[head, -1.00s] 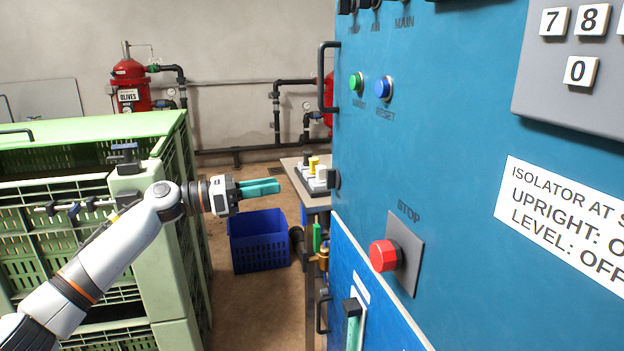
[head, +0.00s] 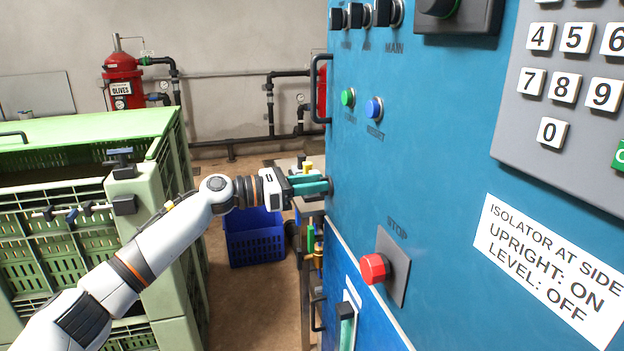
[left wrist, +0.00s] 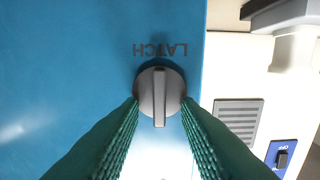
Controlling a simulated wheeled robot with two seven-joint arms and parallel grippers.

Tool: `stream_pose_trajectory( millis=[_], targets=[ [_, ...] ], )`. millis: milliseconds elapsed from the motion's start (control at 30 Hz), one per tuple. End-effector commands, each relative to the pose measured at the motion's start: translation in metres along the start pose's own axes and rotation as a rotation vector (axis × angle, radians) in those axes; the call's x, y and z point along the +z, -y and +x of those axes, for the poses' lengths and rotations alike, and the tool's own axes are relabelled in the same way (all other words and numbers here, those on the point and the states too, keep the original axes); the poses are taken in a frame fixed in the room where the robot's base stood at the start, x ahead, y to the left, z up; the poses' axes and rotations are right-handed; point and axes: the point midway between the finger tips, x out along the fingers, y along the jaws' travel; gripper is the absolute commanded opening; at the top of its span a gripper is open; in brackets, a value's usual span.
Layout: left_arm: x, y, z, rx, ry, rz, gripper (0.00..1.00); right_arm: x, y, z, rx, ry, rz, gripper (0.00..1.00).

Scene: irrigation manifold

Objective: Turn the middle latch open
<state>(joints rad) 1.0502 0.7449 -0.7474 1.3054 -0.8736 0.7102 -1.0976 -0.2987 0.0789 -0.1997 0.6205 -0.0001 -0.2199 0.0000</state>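A round grey latch knob (left wrist: 159,92) with a raised bar grip sits on the blue cabinet face in the left wrist view. The bar stands upright in that view, under the upside-down word LATCH. My left gripper (left wrist: 162,105) has its two teal ridged fingers apart, one on each side of the bar's lower part; I see no clear contact. In the head view my left gripper (head: 320,186) reaches the left edge of the blue cabinet (head: 440,150), and its fingers largely hide the latch there. No other latch can be made out. My right gripper is out of view.
A red stop button (head: 374,268) sticks out of the cabinet below my gripper, and a black handle (head: 318,90) above. A green crate (head: 150,215) stands left beside my arm. A blue basket (head: 254,240) is on the floor behind. The wrist view shows a grille (left wrist: 238,115).

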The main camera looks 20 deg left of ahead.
Motion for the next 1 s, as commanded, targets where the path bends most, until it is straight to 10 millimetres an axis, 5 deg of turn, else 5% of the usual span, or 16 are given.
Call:
stream_pose_trajectory(
  millis=[233,433,1000],
  targets=[
    [0.0003,0.0002,0.0008,-0.001,0.0,0.0,0.3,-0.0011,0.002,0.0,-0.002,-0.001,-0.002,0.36],
    [0.0003,0.0002,0.0006,-0.001,0.0,-0.001,0.0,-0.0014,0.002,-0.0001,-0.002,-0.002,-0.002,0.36],
    [-0.0013,0.002,0.0004,-0.001,-0.001,-0.135,0.0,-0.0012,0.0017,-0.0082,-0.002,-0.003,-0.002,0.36]
  ],
)
